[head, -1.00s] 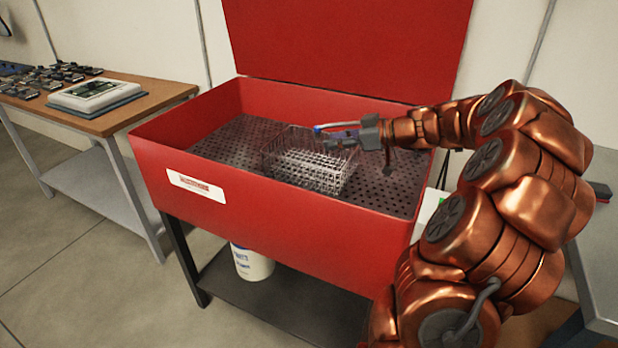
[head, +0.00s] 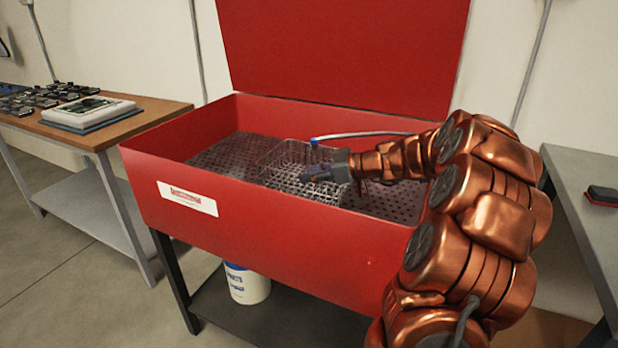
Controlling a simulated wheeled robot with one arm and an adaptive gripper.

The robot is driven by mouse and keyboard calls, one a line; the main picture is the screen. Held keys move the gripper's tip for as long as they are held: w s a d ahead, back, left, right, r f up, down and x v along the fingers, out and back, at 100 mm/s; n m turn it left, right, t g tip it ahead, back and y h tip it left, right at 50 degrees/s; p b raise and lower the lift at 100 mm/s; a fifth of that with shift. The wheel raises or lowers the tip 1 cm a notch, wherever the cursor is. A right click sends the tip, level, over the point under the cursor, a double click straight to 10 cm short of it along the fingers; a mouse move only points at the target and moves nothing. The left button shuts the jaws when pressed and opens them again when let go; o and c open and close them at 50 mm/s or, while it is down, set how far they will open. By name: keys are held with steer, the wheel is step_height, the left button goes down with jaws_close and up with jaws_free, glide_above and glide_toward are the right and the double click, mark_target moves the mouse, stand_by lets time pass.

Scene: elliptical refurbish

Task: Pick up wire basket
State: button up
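The wire basket (head: 283,158) is a silvery mesh box. It sits on the perforated grey floor inside the red parts washer (head: 260,225). My gripper (head: 306,176) is at the right side of the basket, over or at its near right rim, pointing left. The fingers are small and dark against the mesh, so I cannot tell whether they touch the basket or how far apart they are. My gripper and wrist hide the basket's right part, and the washer's front wall hides its lower front.
The washer's red lid (head: 345,60) stands open behind. A hose with a blue end (head: 314,141) arches just behind my wrist. A wooden-topped table (head: 150,122) stands at left, a grey table (head: 590,220) at right. A white bucket (head: 247,284) is on the shelf below.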

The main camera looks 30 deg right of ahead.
steer(key=shift+x, duration=1)
jaws_close()
